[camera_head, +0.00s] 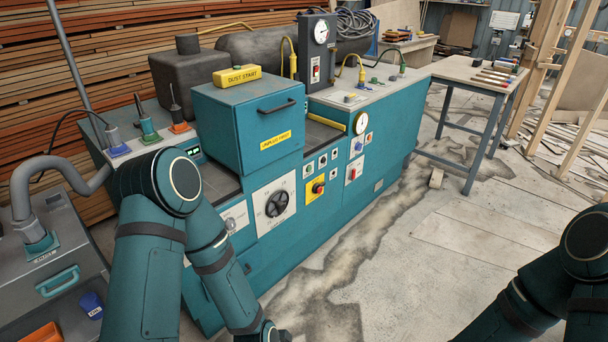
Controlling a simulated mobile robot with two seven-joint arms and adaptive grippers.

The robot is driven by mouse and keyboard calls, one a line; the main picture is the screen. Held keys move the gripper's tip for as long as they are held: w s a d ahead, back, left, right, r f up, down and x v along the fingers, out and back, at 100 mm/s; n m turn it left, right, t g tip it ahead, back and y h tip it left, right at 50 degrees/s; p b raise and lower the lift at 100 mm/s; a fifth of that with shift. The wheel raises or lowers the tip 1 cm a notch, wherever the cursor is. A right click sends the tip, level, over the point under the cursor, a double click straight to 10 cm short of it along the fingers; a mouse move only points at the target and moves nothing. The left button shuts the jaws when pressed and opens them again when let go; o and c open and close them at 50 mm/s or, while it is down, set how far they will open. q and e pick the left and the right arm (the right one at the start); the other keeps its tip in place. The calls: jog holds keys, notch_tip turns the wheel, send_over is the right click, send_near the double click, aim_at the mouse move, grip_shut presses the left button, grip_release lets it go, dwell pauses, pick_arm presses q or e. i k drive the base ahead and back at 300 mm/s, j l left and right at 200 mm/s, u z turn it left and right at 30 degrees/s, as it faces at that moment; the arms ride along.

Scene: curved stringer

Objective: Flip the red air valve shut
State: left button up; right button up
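The red air valve cannot be picked out with certainty. A small red part (352,174) shows on a white plate on the teal machine's front, below a round gauge (360,123) and a blue part (358,147). A red knob (318,188) sits on a yellow plate to its left. Another small red part (316,74) is on the dark gauge post. These are too small to read their positions. My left arm crosses the left foreground and my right arm is at the lower right.
The teal machine (385,165) fills the middle, with a raised box (240,115) and a black dial (277,204) on its front. A grey unit (60,285) with a hose stands left. A workbench (470,75) stands behind right. Stained floor (400,270) in front is clear.

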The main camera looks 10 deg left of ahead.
aim_at(352, 177)
jog(key=i+l+u, duration=0.1)
jog(key=i+l, duration=0.3)
jog(key=i, duration=0.35)
jog(key=i+l+u, duration=0.1)
jog(key=i+l, duration=0.4)
jog(key=i, duration=0.2)
jog(key=i+l+u, duration=0.1)
jog(key=i+l, duration=0.4)
jog(key=i, duration=0.25)
